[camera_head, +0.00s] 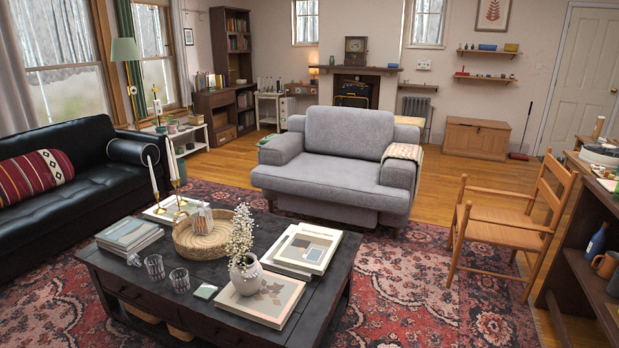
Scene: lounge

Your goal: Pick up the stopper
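I cannot make out a stopper in the head view; it may be hidden or too small to tell. A dark blue bottle (595,241) stands on a shelf of the dark wooden unit at the right edge, beside a brown mug (605,264). The bottle's neck is too small to tell what closes it. Neither of my grippers is in view.
A dark coffee table (339,259) holds books, a wicker tray (201,241), two glasses and a flower vase (246,273). A grey armchair (337,154), black sofa (75,176) and wooden chair (504,222) surround it. Patterned rug (400,290) lies clear between table and chair.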

